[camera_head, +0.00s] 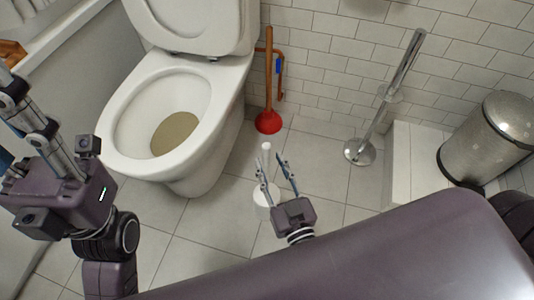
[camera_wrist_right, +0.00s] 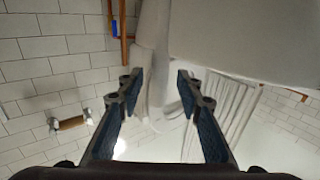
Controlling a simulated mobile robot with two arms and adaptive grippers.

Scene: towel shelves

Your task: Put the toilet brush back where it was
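A white toilet brush set stands on the tiled floor right of the toilet (camera_head: 125,110). Its round white holder (camera_head: 263,203) is partly behind my right gripper, and a white knob (camera_head: 266,147), apparently the brush handle's top, shows above. My right gripper (camera_head: 271,160) is open, its fingers apart near the knob. In the right wrist view the open fingers (camera_wrist_right: 155,75) have a clear gap, with no brush clearly gripped. How deep the brush sits in the holder is hidden. My left arm (camera_head: 65,190) is at the left edge; its finger state is unclear.
A red plunger (camera_head: 268,122) leans at the wall beside the toilet. A metal stand (camera_head: 359,152) with an upright pole is to the right, then a white step (camera_head: 400,165) and a metal bin (camera_head: 487,140). The floor between holder and stand is clear.

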